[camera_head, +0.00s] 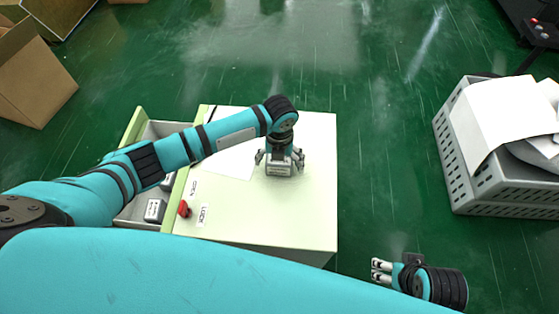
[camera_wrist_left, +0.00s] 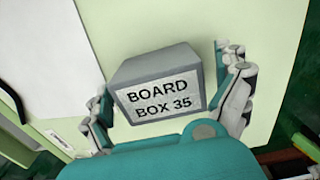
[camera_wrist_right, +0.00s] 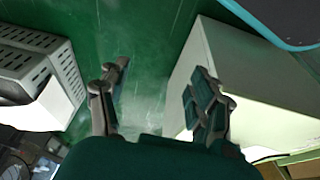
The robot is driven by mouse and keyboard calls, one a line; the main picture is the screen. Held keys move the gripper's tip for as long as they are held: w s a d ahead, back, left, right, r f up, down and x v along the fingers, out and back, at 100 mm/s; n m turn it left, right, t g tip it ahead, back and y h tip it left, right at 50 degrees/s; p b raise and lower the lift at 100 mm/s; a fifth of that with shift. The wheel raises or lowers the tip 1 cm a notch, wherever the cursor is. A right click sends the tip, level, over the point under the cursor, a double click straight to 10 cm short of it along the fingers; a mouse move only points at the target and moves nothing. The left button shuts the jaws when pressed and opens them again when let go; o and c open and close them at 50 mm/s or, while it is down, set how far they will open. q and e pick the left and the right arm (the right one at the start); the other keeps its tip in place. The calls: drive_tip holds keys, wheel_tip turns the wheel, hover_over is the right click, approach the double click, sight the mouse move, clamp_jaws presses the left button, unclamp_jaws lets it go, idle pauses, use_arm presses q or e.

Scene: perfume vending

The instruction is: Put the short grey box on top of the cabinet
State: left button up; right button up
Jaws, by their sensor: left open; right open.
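The short grey box (camera_head: 279,169) sits on top of the pale cabinet (camera_head: 262,218). In the left wrist view the box (camera_wrist_left: 158,85) shows a label reading "BOARD BOX 35". My left gripper (camera_head: 280,158) is open around the box, with one finger at each side. In the left wrist view my left gripper (camera_wrist_left: 165,95) has gaps between its fingers and the box. My right gripper (camera_head: 381,270) is open and empty, to the right of the cabinet. In the right wrist view the cabinet (camera_wrist_right: 240,70) stands beside it.
An open drawer (camera_head: 133,215) at the cabinet's left holds a grey box (camera_head: 155,210). A red knob (camera_head: 184,209) is on the cabinet's edge. A grey crate (camera_head: 500,198) with papers stands at right. Cardboard boxes (camera_head: 35,80) are at upper left. The green floor between is clear.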

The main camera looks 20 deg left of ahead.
use_arm(q)
drive_tip(key=shift+r, duration=0.1)
drive_tip(key=shift+r, duration=0.4)
wheel_tip(320, 180, up, 11)
drive_tip(key=p, duration=0.3)
drive_tip(key=shift+r, duration=0.1)
use_arm(e)
wheel_tip(320, 180, down, 11)
drive_tip(key=shift+g, duration=0.4)
drive_tip(key=shift+s+a, duration=0.1)
